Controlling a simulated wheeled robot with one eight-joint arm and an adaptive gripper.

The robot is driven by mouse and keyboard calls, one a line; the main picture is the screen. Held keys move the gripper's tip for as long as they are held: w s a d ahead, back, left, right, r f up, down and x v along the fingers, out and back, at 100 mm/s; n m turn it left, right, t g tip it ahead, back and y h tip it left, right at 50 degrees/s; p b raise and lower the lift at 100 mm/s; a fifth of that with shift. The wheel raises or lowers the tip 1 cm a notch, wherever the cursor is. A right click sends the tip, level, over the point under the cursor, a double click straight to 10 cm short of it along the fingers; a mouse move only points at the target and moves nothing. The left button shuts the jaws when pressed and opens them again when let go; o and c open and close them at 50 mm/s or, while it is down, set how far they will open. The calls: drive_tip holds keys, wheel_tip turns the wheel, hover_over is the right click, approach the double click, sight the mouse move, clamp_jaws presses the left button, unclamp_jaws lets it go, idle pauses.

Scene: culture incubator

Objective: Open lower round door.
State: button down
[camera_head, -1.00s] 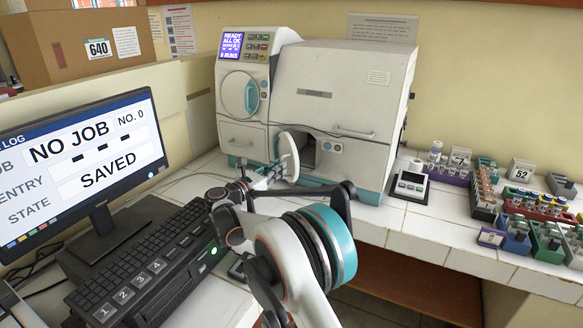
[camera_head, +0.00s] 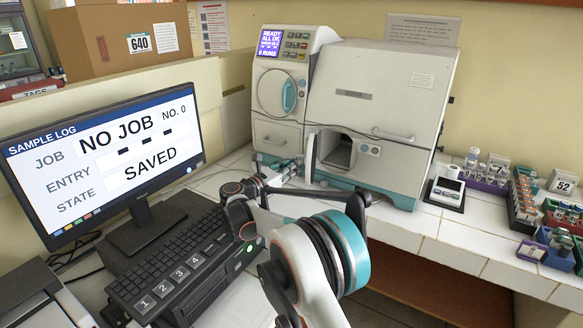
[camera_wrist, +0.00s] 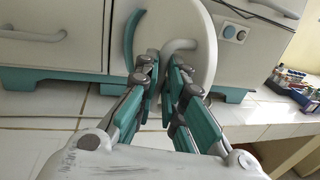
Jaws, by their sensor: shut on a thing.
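The lower round door (camera_head: 310,158) is a white disc on the front of the white incubator (camera_head: 352,84). It stands swung out from the front, seen almost edge-on in the head view, with the dark opening (camera_head: 340,152) uncovered to its right. In the wrist view the door (camera_wrist: 206,62) shows its pale face, a teal curved strip (camera_wrist: 131,36) and a light curved bar (camera_wrist: 181,46). My gripper (camera_wrist: 160,68) is shut on the door, with its fingertips at the disc's lower left part. The exact contact is hidden between the fingers.
The upper round door (camera_head: 272,92) is closed, above a drawer front (camera_head: 275,134). A monitor (camera_head: 105,155) and keyboard (camera_head: 165,262) stand at left. A small device (camera_head: 446,190) and several vial racks (camera_head: 522,195) stand on the tiled counter at right.

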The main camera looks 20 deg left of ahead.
drive_tip(key=shift+w+d, duration=0.2)
drive_tip(key=shift+d, duration=0.05)
drive_tip(key=c, duration=1.8)
unclamp_jaws()
drive_tip(key=shift+w+f, duration=0.1)
drive_tip(key=shift+w, duration=0.05)
drive_tip(key=shift+o, duration=0.6)
drive_tip(key=shift+w+d+f, duration=0.1)
drive_tip(key=shift+w, duration=0.1)
drive_tip(key=v, duration=1.2)
drive_tip(key=shift+s, duration=0.3)
drive_tip(key=shift+c, duration=0.6)
